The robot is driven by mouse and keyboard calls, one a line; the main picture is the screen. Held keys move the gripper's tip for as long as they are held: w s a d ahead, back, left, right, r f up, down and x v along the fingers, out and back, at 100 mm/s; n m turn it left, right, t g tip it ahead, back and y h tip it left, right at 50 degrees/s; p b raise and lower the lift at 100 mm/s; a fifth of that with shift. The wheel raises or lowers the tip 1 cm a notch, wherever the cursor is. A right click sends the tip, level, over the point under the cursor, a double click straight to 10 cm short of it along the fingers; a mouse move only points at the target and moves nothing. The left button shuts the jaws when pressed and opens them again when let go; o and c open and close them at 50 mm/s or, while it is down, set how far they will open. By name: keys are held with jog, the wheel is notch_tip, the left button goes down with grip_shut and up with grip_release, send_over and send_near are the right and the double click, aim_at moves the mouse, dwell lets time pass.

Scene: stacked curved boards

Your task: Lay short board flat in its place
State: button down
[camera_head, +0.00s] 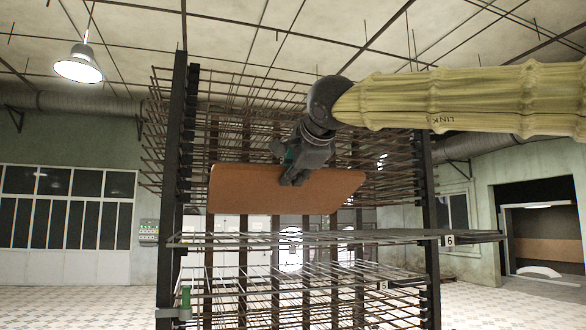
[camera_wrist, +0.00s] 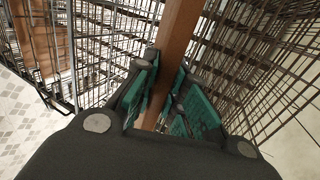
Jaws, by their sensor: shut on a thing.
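A short reddish-brown board (camera_head: 240,188) stands roughly upright on its long edge in the head view, in front of the rack and above the shelf marked 6. My gripper (camera_head: 292,172) is shut on the board near its upper middle. In the wrist view the board (camera_wrist: 176,45) runs edge-on between the green-padded fingers of my gripper (camera_wrist: 168,100). The wire shelf marked 6 (camera_head: 330,240) sticks out of the rack below the board and looks empty. Whether the board's lower edge touches anything cannot be told.
The tall rack has dark posts at the left (camera_head: 172,190) and right (camera_head: 424,190). Dense wire shelves (camera_head: 260,100) lie above and behind the board, and more shelves (camera_head: 300,290) lie below shelf 6. A green-and-grey clamp-like part (camera_head: 185,300) sits at the lower left post.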

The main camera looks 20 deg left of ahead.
jog(key=shift+s+f, duration=0.15)
jog(key=shift+f, duration=0.45)
jog(key=shift+w+f, duration=0.25)
jog(key=shift+f, duration=0.15)
jog(key=shift+s, duration=0.1)
jog(key=shift+s, duration=0.25)
jog(key=shift+w+p, duration=0.2)
jog(key=shift+p, duration=0.25)
jog(key=shift+f+b, duration=0.85)
jog(key=shift+f, duration=1)
dwell(1.0)
jog(key=shift+f, duration=0.15)
